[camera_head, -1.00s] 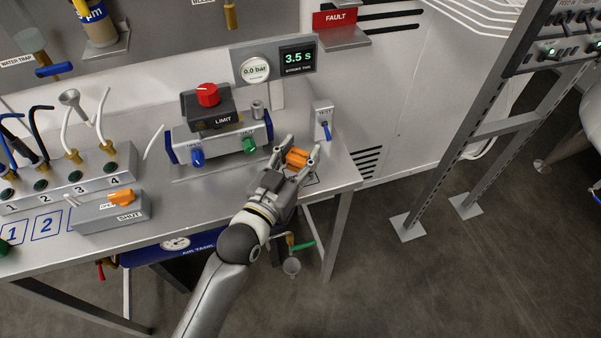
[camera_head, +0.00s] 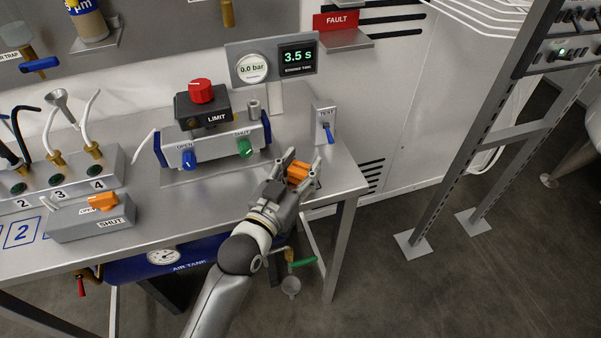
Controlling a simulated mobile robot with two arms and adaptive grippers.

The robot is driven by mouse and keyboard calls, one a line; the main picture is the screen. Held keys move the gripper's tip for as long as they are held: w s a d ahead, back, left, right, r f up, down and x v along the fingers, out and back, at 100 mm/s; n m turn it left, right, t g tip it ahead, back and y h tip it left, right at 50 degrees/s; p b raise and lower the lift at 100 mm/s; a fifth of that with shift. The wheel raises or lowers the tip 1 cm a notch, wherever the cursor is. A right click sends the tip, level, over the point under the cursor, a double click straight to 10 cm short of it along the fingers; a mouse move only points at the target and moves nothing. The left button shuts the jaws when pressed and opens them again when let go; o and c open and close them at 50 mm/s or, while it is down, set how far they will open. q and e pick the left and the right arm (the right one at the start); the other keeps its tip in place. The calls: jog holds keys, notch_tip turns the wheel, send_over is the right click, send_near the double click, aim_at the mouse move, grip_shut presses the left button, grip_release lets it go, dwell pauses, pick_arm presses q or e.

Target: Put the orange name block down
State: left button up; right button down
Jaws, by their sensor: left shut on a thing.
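The orange name block (camera_head: 298,172) is between the fingers of my left gripper (camera_head: 300,174), near the right end of the metal bench (camera_head: 215,195). The gripper is shut on it. The block is partly hidden by the fingers, and I cannot tell whether it touches the bench top. My right gripper is not in view.
The actuator with the LIMIT box (camera_head: 210,145) stands just left of the gripper. A TEST switch (camera_head: 325,125) stands behind it at the right. A grey box with an orange lever (camera_head: 103,202) is at the left. The bench's right edge is close by.

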pick_arm(q)
jog(key=shift+f, duration=0.15)
jog(key=o, duration=1)
jog(key=shift+o, duration=0.2)
jog(key=shift+s+r, duration=0.1)
jog(key=shift+r, duration=0.15)
jog(key=v, duration=1.2)
